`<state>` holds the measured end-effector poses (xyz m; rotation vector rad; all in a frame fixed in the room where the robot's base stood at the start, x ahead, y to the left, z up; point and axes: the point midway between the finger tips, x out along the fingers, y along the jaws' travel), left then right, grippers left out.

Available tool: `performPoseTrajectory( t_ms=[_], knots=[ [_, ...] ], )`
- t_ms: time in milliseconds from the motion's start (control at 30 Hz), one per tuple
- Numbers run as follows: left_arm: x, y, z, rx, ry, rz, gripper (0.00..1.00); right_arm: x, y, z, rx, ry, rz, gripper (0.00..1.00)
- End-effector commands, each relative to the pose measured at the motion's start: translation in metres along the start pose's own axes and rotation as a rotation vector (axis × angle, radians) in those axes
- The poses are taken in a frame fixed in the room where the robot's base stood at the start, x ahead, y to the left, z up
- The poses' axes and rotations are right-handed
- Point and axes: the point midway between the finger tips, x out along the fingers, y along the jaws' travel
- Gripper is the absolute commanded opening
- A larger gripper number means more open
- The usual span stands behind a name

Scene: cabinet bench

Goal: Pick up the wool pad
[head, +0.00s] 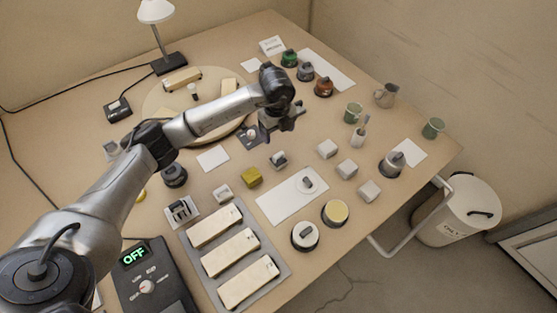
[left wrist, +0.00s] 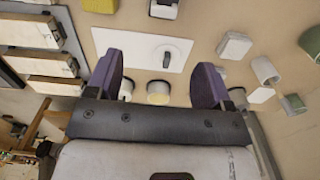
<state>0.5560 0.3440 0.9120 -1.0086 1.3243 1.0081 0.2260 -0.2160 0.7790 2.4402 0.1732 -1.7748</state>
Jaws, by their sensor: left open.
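Two round pads sit near the bench's front edge: a white disc (head: 305,236) with a dark grip on top and a cream-yellow disc (head: 336,211) in a dark rim. I cannot tell for certain which is the wool pad. In the left wrist view the cream-yellow disc (left wrist: 158,92) and the white one (left wrist: 127,86) show between the fingers, partly hidden by the gripper body. My left gripper (head: 282,124) is open and empty, held above the bench behind the discs. In the left wrist view its purple fingers (left wrist: 157,84) are spread wide. My right gripper is not in view.
A white sheet (head: 276,207) with a small grey-handled piece lies beside the discs. A grey tray (head: 283,270) holds several pale blocks at left. A yellow block (head: 251,177), several whitish blocks, mugs and knobbed pots stand around. A white bin (head: 457,212) is off the right edge.

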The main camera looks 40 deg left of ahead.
Motion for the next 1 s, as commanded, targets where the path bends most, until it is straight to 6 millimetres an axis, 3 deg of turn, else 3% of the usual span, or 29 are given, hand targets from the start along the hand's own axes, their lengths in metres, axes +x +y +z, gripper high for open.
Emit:
performPoseTrajectory(
  t_ms=[500, 867, 1000],
  knots=[
    [0.076, 0.0, 0.0, -0.029, 0.001, 0.001, 0.74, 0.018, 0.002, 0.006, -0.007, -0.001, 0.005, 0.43],
    [0.091, -0.001, 0.001, -0.029, 0.0, 0.001, 0.74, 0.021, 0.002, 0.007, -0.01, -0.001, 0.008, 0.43],
    [0.105, -0.003, 0.001, -0.028, 0.001, 0.001, 0.74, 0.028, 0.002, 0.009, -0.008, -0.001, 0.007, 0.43]
  ],
)
